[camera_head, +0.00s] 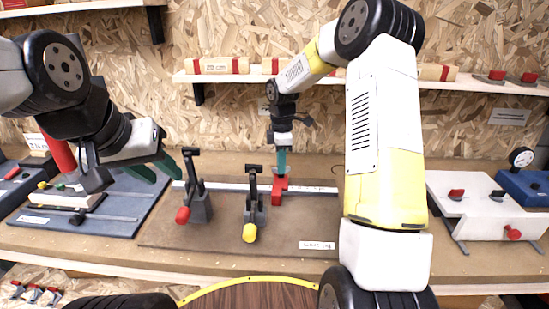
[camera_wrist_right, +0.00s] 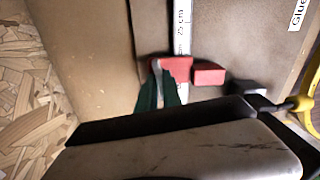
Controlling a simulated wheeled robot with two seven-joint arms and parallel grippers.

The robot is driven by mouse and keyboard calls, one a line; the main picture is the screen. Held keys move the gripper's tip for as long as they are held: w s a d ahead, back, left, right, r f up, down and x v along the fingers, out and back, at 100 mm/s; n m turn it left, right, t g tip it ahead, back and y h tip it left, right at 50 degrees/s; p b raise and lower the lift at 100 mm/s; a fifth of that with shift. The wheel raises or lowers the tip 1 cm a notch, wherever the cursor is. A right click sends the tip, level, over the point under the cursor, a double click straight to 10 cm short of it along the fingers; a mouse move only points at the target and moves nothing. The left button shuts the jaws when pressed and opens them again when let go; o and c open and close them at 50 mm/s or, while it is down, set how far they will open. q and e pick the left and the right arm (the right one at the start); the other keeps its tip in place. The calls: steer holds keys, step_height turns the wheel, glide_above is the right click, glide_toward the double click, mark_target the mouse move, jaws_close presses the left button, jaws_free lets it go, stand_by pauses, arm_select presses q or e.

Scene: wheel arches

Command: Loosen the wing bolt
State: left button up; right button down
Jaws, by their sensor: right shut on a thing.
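A red sliding stop (camera_head: 278,190) sits on the white ruler bar (camera_head: 318,189) of the brown board. It also shows in the wrist view (camera_wrist_right: 208,75), across the scale. My right gripper (camera_head: 282,172) points down onto the back of this stop. In the wrist view its green fingers (camera_wrist_right: 160,80) are close together around a small grey piece, which looks like the wing bolt (camera_wrist_right: 157,67). The fingers hide most of the bolt. My left gripper (camera_head: 165,170) hangs at the left over the blue board, its green fingers apart and empty.
Two black toggle clamps, one with a red tip (camera_head: 198,202) and one with a yellow tip (camera_head: 253,215), stand on the brown board (camera_head: 165,232) left of the stop. A white fixture (camera_head: 480,205) stands at right. A shelf (camera_head: 480,85) runs behind.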

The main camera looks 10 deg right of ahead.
steer(key=shift+s+f, duration=0.1)
steer(key=shift+f, duration=0.05)
steer(key=c, duration=1.5)
jaws_free()
steer(key=shift+r, duration=3.95)
steer(key=shift+r, duration=0.1)
